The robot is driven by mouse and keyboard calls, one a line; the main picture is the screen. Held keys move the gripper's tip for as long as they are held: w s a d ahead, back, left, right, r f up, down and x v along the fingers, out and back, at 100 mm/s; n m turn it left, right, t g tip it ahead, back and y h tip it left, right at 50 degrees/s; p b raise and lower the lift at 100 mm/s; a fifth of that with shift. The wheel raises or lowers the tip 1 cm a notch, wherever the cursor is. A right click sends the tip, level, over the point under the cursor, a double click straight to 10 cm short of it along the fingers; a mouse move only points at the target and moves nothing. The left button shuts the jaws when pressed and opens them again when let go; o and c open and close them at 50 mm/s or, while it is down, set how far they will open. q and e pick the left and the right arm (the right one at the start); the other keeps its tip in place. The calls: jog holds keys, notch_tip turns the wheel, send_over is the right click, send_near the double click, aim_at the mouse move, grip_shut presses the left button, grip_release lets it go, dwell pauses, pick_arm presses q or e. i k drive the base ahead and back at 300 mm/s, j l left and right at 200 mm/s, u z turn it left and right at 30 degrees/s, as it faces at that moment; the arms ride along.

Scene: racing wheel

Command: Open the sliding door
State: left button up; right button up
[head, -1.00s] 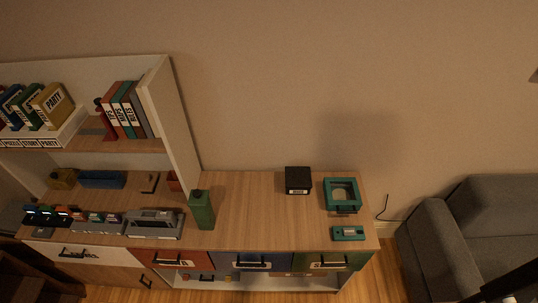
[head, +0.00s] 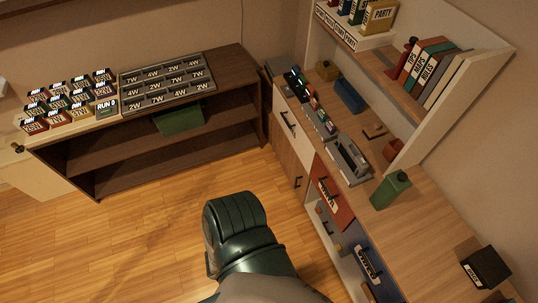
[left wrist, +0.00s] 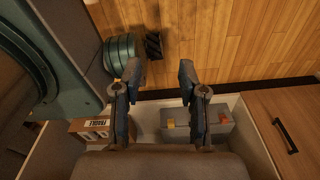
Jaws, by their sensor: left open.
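A light wooden door panel (head: 288,160) with a short black handle (head: 298,182) is in the front of the long cabinet, below the white drawer, in the head view. In the left wrist view, a wooden panel (left wrist: 268,110) with a black handle (left wrist: 285,135) stands at the right, beside an open compartment. My left gripper (left wrist: 160,80) is open and empty, with its two fingers apart over the compartment's front. It is left of the handle and apart from it. I do not make out its fingers in the head view. My right gripper is not in view.
The compartment holds a box marked FRAGILE (left wrist: 92,130) and a grey box (left wrist: 195,118). A red drawer front (head: 332,192) and a blue one (head: 366,262) line the cabinet. A green canister (head: 391,188) stands on top. A dark shelf unit (head: 185,150) is at the left. Wooden floor (head: 150,225) is clear.

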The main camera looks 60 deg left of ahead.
aim_at(285, 160)
jog(key=k+j+u, duration=0.1)
jog(key=u, duration=1.75)
